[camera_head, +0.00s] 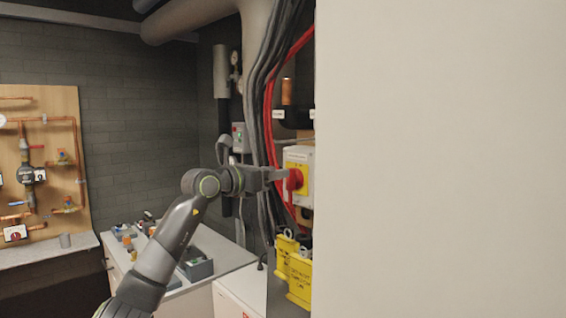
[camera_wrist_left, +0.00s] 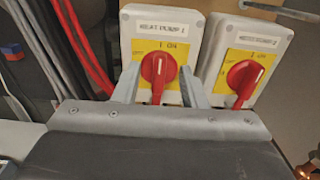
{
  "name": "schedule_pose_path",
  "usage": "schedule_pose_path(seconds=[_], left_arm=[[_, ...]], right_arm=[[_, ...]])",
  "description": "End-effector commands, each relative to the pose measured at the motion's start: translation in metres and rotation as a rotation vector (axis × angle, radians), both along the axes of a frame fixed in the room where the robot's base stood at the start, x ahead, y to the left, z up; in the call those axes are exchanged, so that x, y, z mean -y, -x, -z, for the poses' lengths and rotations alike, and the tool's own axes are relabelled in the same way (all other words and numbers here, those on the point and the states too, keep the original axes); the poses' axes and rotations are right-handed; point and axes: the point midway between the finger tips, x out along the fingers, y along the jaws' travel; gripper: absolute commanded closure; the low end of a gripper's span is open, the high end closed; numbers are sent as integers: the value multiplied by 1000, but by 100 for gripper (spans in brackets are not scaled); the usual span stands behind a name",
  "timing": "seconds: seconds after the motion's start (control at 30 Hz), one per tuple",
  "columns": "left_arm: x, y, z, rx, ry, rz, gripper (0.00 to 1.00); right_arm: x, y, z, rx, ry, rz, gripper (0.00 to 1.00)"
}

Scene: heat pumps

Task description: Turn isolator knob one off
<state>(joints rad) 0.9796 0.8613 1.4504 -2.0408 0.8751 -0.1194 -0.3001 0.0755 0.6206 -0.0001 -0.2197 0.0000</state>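Isolator knob one is a red rotary knob (camera_wrist_left: 160,70) on a yellow plate, on a white box (camera_wrist_left: 150,28) whose label appears to read heat pump 1. Its white line stands near upright, towards "I ON". In the head view the red knob (camera_head: 294,181) is on the box at the wall. My left gripper (camera_wrist_left: 160,76) is open, one finger on each side of the knob; whether they touch it I cannot tell. In the head view my left gripper (camera_head: 281,174) reaches the knob from the left. My right gripper is not in view.
A second isolator with a red knob (camera_wrist_left: 243,78) sits close on the right, similarly upright. Red cables (camera_wrist_left: 82,45) run at the left. A large pale panel (camera_head: 440,160) blocks the right of the head view. Yellow lockout boxes (camera_head: 299,278) hang below the isolator.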

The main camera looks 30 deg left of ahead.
Motion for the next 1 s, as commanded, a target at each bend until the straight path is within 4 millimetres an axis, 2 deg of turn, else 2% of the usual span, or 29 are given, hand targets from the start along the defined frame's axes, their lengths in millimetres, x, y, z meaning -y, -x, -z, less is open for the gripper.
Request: schedule_pose_path(seconds=[0.03,0.23,0.63,0.9,1.0], left_arm=[[5,-8,-4,-2,3,3,62],[10,-29,-2,0,1,1,62],[12,-34,0,-1,-1,0,62],[12,-34,0,-1,-1,0,97],[12,-34,0,-1,-1,0,100]], right_arm=[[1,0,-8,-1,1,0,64],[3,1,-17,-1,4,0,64],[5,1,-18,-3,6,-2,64],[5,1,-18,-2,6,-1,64],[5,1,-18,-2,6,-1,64]])
